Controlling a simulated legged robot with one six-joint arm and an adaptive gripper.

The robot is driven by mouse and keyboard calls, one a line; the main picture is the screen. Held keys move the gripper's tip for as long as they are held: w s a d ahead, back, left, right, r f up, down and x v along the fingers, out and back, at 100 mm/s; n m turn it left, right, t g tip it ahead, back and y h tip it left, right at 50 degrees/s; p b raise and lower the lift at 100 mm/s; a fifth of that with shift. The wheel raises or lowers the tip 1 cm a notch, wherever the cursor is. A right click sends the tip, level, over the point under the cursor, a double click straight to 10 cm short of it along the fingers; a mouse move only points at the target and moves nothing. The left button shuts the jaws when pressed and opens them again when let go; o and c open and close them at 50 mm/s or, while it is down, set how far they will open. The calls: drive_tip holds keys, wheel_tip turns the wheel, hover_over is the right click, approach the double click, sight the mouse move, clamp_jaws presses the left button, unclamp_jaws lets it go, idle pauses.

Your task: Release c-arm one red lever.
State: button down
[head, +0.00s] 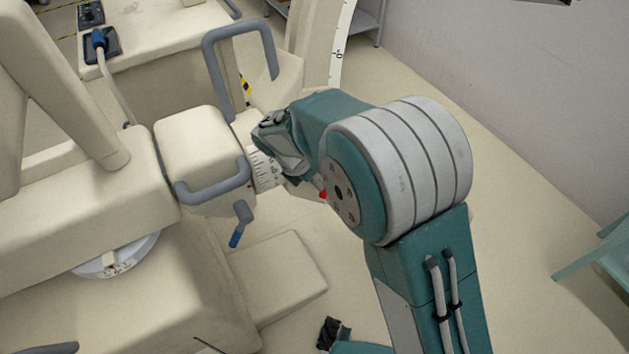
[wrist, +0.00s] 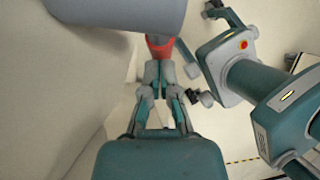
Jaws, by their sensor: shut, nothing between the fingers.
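The red lever (wrist: 160,46) shows in the wrist view at top centre, under a large grey rounded part (wrist: 120,12). My gripper (wrist: 158,68) is shut, with its fingers together and nothing between them. The fingertips are right at the near end of the red lever; whether they touch it I cannot tell. In the head view the c-arm (head: 195,150) is a cream body with grey handles, and my gripper is beside its right end, partly hidden by my own arm. A small red spot shows by my arm joint there, perhaps the lever.
A grey handle (head: 212,190) and a blue-tipped lever (head: 239,222) stick out from the c-arm close to my gripper. Another tall grey handle (head: 212,70) stands above. A teal table (head: 600,255) is at far right.

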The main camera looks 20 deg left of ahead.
drive_tip(key=shift+w+d+f+t+h, duration=0.15)
drive_tip(key=shift+d+f+t+h, duration=0.2)
drive_tip(key=shift+t, duration=0.35)
drive_tip(key=shift+w+d+f, duration=0.45)
drive_tip(key=shift+w+d, duration=0.05)
drive_tip(key=shift+w+d+f+n+t+h, duration=0.25)
drive_tip(key=shift+w+d+n+t+h, duration=0.1)
drive_tip(key=shift+t, duration=0.15)
drive_tip(key=shift+w+d+f+t+h, duration=0.1)
drive_tip(key=shift+w+d+t+h, duration=0.4)
drive_tip(key=shift+w+d+t, duration=0.45)
drive_tip(key=shift+w, duration=0.1)
